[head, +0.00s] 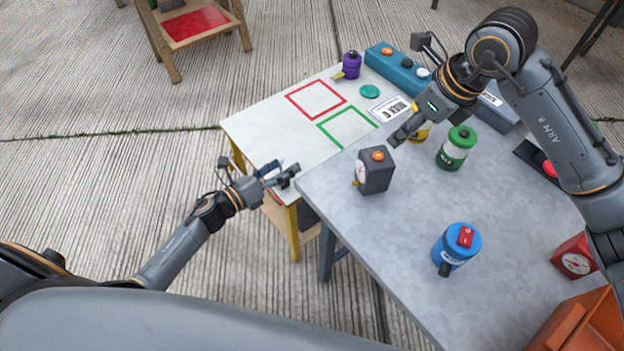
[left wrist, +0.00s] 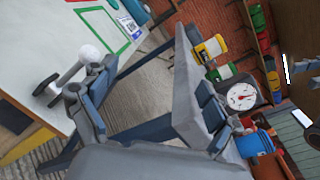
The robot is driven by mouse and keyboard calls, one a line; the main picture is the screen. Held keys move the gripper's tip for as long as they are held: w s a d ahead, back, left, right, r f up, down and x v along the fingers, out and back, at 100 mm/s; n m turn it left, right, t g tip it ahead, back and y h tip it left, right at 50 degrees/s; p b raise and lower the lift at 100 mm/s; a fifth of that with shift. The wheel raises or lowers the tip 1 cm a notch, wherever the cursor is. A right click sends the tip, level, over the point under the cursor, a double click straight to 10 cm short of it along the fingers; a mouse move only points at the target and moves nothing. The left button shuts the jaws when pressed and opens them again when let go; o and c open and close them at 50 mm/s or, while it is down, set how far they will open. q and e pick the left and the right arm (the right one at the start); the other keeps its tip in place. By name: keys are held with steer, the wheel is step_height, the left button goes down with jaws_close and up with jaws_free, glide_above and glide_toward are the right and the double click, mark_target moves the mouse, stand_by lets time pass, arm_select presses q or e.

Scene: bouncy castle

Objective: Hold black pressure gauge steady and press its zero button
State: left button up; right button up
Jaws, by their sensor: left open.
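The black pressure gauge (head: 374,178) stands upright near the left edge of the grey table (head: 400,260). Its orange zero button (head: 378,155) is on top and its white dial faces left. In the left wrist view the gauge's dial (left wrist: 241,96) shows beyond one finger. My left gripper (head: 281,172) is open and empty, left of the gauge and apart from it, beyond the grey table's edge. It also shows in the left wrist view (left wrist: 150,105). My right gripper (head: 402,132) is above and right of the gauge, near its button; I cannot tell its jaw state.
A green canister (head: 457,148) and a partly hidden yellow canister (head: 421,132) stand behind the gauge. A blue canister (head: 455,248) is in front, with a red gauge (head: 574,257) at right. The white table (head: 262,125) adjoins at the left.

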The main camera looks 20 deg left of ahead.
mark_target(361, 170)
arm_select(q)
steer(key=s+d+r+m+g+h, duration=0.1)
steer(key=s+d+r+m+h, duration=0.1)
steer(key=d+m, duration=0.1)
steer(key=s+d+r+m+g+h, duration=0.2)
steer(key=d+r+m, duration=0.1)
steer(key=m, duration=0.2)
steer(key=s+d+r+m+g+h, duration=0.2)
steer(key=d+m, duration=0.1)
steer(key=m, duration=0.1)
steer(key=shift+s+d+r+m, duration=0.15)
steer(key=shift+s+d+m, duration=0.1)
steer(key=shift+s+m, duration=0.05)
steer(key=shift+d+r+g+h, duration=0.1)
steer(key=shift+d+g+h, duration=0.2)
steer(key=x, duration=1.3)
steer(key=shift+w, duration=0.2)
steer(key=c, duration=1.6)
arm_select(e)
steer(key=shift+c, duration=0.4)
jaws_close()
